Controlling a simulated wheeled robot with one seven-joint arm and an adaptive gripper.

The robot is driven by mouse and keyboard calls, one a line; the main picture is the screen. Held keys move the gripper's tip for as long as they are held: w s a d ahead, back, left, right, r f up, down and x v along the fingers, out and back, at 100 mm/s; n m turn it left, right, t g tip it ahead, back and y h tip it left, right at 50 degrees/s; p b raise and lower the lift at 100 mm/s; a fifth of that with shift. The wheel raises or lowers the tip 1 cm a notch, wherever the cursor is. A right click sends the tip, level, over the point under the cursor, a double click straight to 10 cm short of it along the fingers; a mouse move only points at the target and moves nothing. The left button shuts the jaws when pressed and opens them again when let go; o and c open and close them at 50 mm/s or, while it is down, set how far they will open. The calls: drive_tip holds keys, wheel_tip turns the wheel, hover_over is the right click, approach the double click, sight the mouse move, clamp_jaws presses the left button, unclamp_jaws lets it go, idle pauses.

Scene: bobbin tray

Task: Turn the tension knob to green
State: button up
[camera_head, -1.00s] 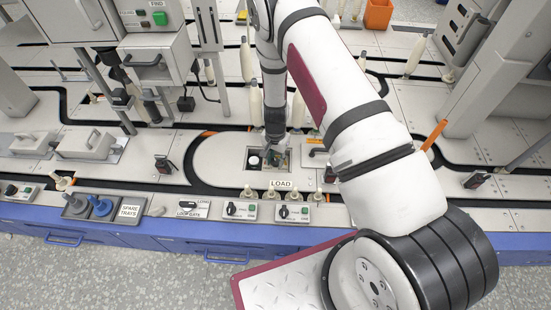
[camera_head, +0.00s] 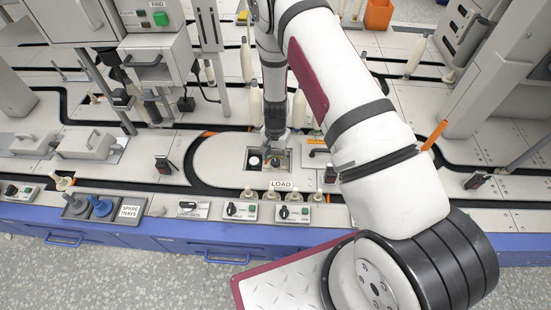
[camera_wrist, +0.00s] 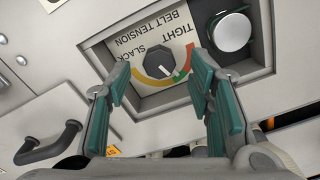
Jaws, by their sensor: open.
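The tension knob (camera_wrist: 163,60) is a dark round knob on a cream plate marked BELT TENSION, SLACK and TIGHT. Contact with the knob is not visible. In the head view my gripper (camera_head: 272,148) is over the recessed panel behind the LOAD sign, largely covering the knob.
A white round button (camera_wrist: 230,32) sits beside the knob in the same recess. A dark bar handle (camera_wrist: 48,143) is at the wrist view's left. In the head view, the LOAD sign (camera_head: 281,185) and several pegs stand just in front; pale bobbins stand behind.

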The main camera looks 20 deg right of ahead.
wheel_tip(320, 180, up, 10)
idle(0.3)
idle(0.4)
wheel_tip(320, 180, up, 17)
drive_tip(key=n+y, duration=0.1)
drive_tip(key=n, duration=0.1)
hover_over(275, 161)
drive_tip(key=s+a, duration=0.2)
drive_tip(key=s, duration=0.2)
drive_tip(key=s+r+n, duration=0.3)
drive_tip(key=s+r, duration=0.6)
drive_tip(key=r, duration=0.3)
drive_tip(key=s+d+r+n+h, duration=0.15)
drive_tip(key=s+r, duration=0.25)
drive_tip(key=s, duration=0.8)
drive_tip(key=s+r+n+y, duration=0.15)
drive_tip(key=s+r, duration=0.25)
drive_tip(key=s, duration=0.9)
wheel_tip(275, 161, up, 36)
drive_tip(key=d+n+t+h+p, duration=0.1)
drive_tip(key=t+p, duration=0.3)
drive_tip(key=p, duration=2.9)
drive_tip(key=shift+f+p, duration=0.2)
drive_tip(key=shift+p, duration=0.15)
